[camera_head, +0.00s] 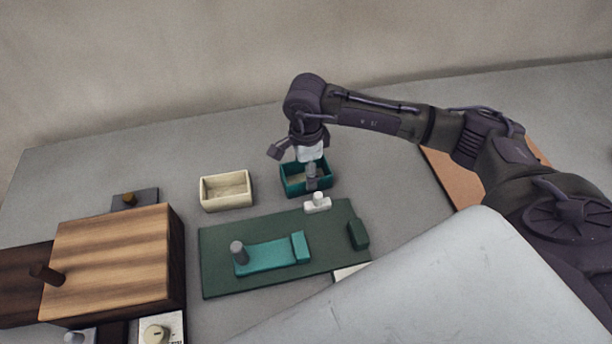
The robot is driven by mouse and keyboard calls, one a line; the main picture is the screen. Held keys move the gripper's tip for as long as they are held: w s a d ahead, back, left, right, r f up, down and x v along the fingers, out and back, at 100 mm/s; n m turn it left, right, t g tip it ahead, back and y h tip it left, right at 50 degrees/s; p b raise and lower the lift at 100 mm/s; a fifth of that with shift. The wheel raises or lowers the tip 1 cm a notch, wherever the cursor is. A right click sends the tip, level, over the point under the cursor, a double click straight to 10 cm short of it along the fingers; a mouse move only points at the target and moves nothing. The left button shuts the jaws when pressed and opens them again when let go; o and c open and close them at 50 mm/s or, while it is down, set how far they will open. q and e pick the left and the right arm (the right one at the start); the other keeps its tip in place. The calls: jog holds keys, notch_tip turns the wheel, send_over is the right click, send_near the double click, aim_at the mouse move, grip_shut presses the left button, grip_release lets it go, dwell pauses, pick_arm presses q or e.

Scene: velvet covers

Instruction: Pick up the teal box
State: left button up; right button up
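The teal box (293,190) is a small open-topped box on the grey table, just behind the dark green board. My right gripper (294,168) is over it, with its arm reaching in from the right. Its fingers are spread apart. One finger is at the upper left of the box, and the other overlaps the box's middle in the picture. I cannot tell whether either finger touches the box. The gripper and finger hide part of the box's inside and rim. My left gripper is not in view.
A cream open box (226,206) stands left of the teal box. A white knobbed piece (318,205) sits close in front. The green board (222,279) holds a teal sliding piece (265,258). A wooden box (110,262) stands at left. An orange-brown panel (448,181) lies at right.

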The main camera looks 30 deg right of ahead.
jog(key=c, duration=0.5)
jog(key=shift+r, duration=0.15)
